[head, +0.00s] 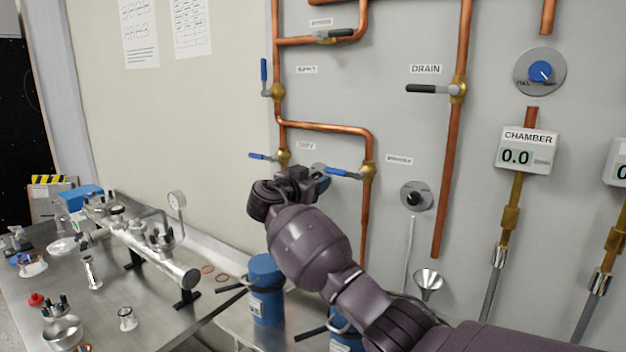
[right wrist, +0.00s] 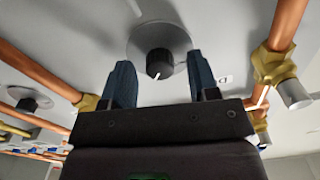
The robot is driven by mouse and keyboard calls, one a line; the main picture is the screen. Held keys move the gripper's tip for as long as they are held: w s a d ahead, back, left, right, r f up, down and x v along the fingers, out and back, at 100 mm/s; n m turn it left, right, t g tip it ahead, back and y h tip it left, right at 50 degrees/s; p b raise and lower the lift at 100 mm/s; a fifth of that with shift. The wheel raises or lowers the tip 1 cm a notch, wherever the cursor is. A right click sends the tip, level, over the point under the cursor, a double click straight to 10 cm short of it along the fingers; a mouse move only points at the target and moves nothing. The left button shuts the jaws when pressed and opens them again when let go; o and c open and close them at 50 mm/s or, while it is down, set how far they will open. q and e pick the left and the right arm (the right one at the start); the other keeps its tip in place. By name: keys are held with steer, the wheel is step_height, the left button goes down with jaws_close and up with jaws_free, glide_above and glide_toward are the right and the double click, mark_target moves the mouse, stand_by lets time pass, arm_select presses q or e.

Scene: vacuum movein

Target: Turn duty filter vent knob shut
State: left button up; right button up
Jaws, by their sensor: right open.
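In the right wrist view a round black knob (right wrist: 159,62) with a white pointer mark sits on a grey disc (right wrist: 176,37) on the wall. My right gripper (right wrist: 160,66) is open, with one blue finger on either side of the knob in the picture; I cannot tell whether they touch it. In the head view my right gripper (head: 312,181) is at the wall below the small DUTY label (head: 306,146). It hides the knob there; only a bit of grey disc seems to show beside it. My left gripper is not in view.
Copper pipes (head: 327,127) with blue-handled valves (head: 283,157) run close around my right gripper. A DRAIN valve (head: 457,90), another black knob (head: 415,197) and a CHAMBER gauge (head: 527,149) are to the right. A metal bench (head: 165,325) with vacuum parts stands lower left.

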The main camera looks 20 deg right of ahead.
steer(key=shift+w, duration=0.1)
steer(key=shift+c, duration=0.3)
steer(key=c, duration=0.7)
steer(key=shift+c, duration=0.9)
